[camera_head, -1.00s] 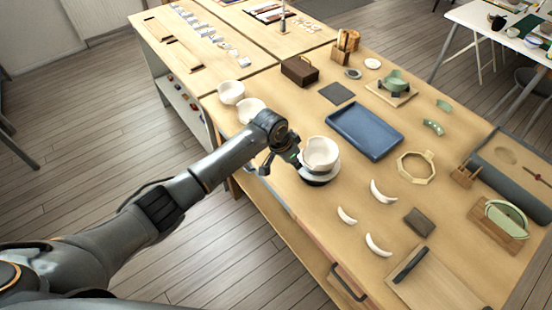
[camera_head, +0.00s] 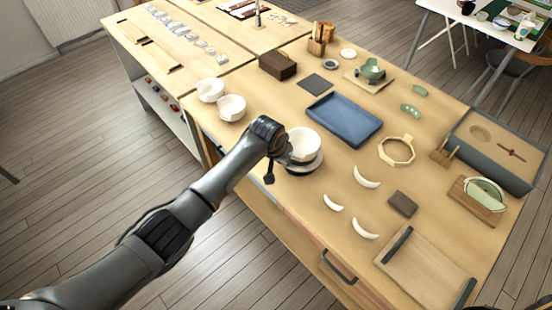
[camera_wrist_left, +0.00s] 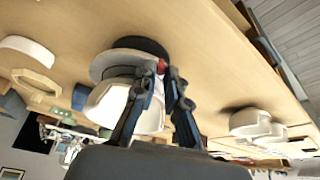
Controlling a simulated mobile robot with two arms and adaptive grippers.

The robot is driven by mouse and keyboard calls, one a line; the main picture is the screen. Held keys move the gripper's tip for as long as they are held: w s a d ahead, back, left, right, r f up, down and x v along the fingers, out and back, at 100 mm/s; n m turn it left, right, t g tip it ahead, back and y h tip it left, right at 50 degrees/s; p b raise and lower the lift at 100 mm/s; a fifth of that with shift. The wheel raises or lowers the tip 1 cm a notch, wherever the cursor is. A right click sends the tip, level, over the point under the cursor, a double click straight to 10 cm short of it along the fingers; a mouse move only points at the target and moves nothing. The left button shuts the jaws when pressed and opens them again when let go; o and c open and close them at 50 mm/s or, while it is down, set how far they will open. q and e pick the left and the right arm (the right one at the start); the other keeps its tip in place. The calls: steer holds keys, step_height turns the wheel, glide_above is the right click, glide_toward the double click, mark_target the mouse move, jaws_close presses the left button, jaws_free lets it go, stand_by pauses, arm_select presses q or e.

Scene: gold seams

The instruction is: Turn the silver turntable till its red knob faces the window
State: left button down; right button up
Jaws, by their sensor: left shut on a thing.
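The silver turntable (camera_head: 312,163) stands near the front edge of the wooden table, on a dark base. A white bowl (camera_head: 304,143) sits on it. In the left wrist view, which looks tilted over, the turntable rim (camera_wrist_left: 104,66) and bowl (camera_wrist_left: 98,106) show beyond the fingers. My left gripper (camera_wrist_left: 160,76) is shut on the red knob (camera_wrist_left: 161,66) at the turntable's rim. In the head view my left gripper (camera_head: 285,152) is at the left side of the turntable, and the knob is hidden there. My right gripper is not in view.
Two white bowls (camera_head: 231,107) stand left of the gripper. A blue tray (camera_head: 344,120) lies behind the turntable. White curved shards (camera_head: 366,177) and a dark block (camera_head: 403,203) lie to its right. No window shows clearly.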

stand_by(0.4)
arm_select(q)
steer(key=c, duration=1.4)
jaws_free()
steer(key=shift+o, duration=0.2)
steer(key=v, duration=1.2)
steer(key=shift+d, duration=0.15)
